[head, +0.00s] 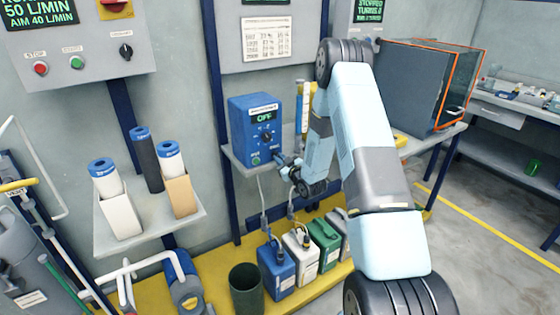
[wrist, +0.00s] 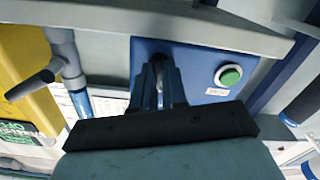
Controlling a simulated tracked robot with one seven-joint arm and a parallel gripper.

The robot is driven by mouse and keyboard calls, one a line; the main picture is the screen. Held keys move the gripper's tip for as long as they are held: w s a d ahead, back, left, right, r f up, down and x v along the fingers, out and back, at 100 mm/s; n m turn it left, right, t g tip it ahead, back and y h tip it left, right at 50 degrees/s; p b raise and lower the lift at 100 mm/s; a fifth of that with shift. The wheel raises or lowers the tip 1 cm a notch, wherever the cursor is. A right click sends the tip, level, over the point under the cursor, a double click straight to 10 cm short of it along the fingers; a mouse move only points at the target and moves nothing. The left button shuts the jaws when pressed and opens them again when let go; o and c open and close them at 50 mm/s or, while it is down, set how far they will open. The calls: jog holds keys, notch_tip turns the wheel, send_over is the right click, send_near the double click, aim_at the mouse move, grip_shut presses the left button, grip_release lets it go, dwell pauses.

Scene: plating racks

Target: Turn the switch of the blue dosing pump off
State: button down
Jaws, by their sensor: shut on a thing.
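The blue dosing pump (head: 245,143) stands on a grey wall shelf in the head view. Its small display (head: 264,117) shows green letters that look like OFF, with a dark dial (head: 267,138) below. My gripper (head: 279,158) is at the lower right of the pump's front, beside the green button (head: 256,160). In the wrist view my gripper (wrist: 160,88) is shut on a small grey piece, the switch (wrist: 160,72), on the blue panel (wrist: 195,62). The fingers hide most of the switch. The green button (wrist: 229,76) is to their right.
Hoses run down to blue, white and green canisters (head: 277,272) on a yellow ledge. A grey tank with orange edges (head: 405,83) is at the right. Tubes stand on the left shelf (head: 150,232).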

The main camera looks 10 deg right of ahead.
jog(key=shift+d+f+n, duration=0.1)
jog(key=shift+n, duration=1.4)
jog(key=shift+s, duration=0.1)
jog(key=c, duration=1.2)
grip_release()
jog(key=shift+o, duration=0.2)
jog(key=v, duration=1.3)
jog(key=shift+s, duration=0.3)
jog(key=shift+d, duration=0.1)
